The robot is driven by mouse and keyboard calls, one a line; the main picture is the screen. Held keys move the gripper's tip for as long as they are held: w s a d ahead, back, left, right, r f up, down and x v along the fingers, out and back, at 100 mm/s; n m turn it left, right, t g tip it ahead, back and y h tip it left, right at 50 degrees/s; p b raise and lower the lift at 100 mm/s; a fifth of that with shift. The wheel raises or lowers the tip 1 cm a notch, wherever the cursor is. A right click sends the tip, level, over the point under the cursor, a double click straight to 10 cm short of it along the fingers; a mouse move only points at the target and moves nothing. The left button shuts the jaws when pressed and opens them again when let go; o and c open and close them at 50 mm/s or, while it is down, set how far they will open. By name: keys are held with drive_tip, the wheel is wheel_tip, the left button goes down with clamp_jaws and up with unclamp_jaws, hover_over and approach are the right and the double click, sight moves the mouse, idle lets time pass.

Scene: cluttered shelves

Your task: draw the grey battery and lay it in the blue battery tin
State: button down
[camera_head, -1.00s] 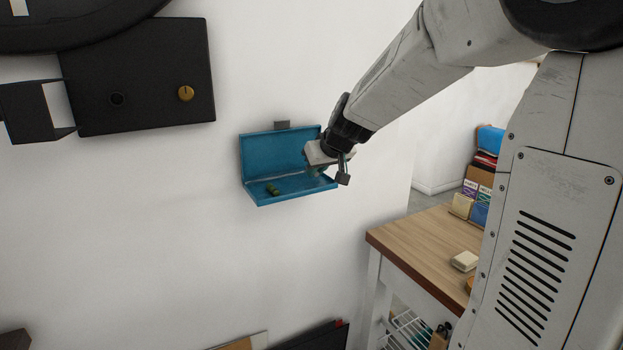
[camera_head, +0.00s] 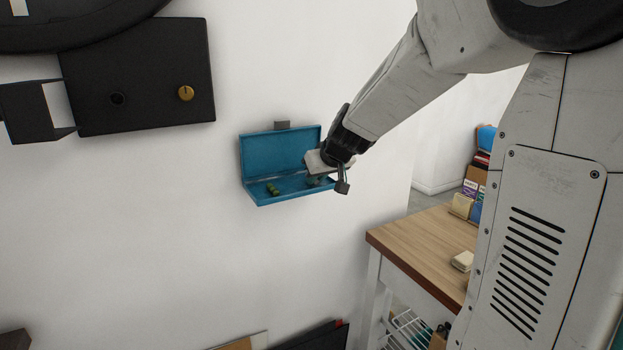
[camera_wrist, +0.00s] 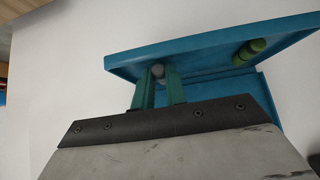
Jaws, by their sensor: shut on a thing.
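The blue battery tin (camera_head: 272,155) is open against the white wall, its lid raised behind a shallow tray; it also fills the upper part of the wrist view (camera_wrist: 205,48). My gripper (camera_head: 318,181) is at the right end of the tray. In the wrist view its green fingers (camera_wrist: 158,82) are closed on the grey battery (camera_wrist: 158,71), of which only a rounded grey end shows. The battery is at the tin; I cannot tell whether it touches the tray floor. In the head view the battery is too small and covered to make out.
A green battery (camera_head: 273,189) lies in the left part of the tin, apart from my gripper. A black panel (camera_head: 140,75) with a brass knob (camera_head: 186,93) is on the wall at upper left. A wooden-topped table (camera_head: 425,245) stands at lower right.

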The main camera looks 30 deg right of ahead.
drive_tip(key=c, duration=1.3)
unclamp_jaws()
drive_tip(key=shift+c, duration=0.2)
drive_tip(key=v, duration=0.7)
drive_tip(key=shift+s+r, duration=0.25)
drive_tip(key=shift+r, duration=0.05)
